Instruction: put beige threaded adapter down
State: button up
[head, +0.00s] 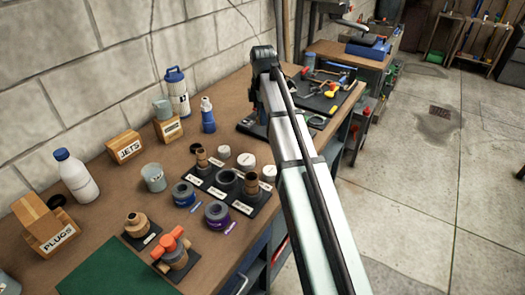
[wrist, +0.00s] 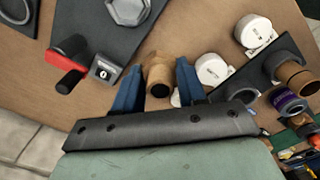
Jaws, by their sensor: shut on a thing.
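In the wrist view my gripper (wrist: 160,66) has its two blue fingers on either side of the beige threaded adapter (wrist: 157,80) and is shut on it. The adapter is a short tan ring-shaped piece, seen end-on at a slant, with brown bench top around it. I cannot tell whether it touches the bench. In the head view my arm hides the gripper and the held adapter.
White caps (wrist: 212,69) lie close to the right of the gripper. A red-handled tool (wrist: 68,62) and a padlock-like block (wrist: 103,68) lie to the left. In the head view, bottles (head: 177,93), a JETS box (head: 125,147) and a PLUGS box (head: 48,225) stand along the wall.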

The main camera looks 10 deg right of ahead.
aim_at(263, 150)
jog(key=shift+s+a+f+n, duration=0.1)
jog(key=shift+s+f+n, duration=0.35)
jog(key=shift+f, duration=1.3)
jog(key=shift+s+a+f+n, duration=0.1)
jog(key=shift+s+f+n, duration=0.3)
jog(key=shift+f, duration=1.4)
jog(key=shift+s+f+n, duration=0.3)
jog(key=shift+f+n, duration=0.25)
jog(key=shift+f, duration=1.2)
jog(key=shift+f, duration=0.15)
jog(key=o, duration=1)
jog(key=shift+o, duration=0.2)
notch_tip(263, 150, up, 12)
jog(key=shift+r, duration=0.2)
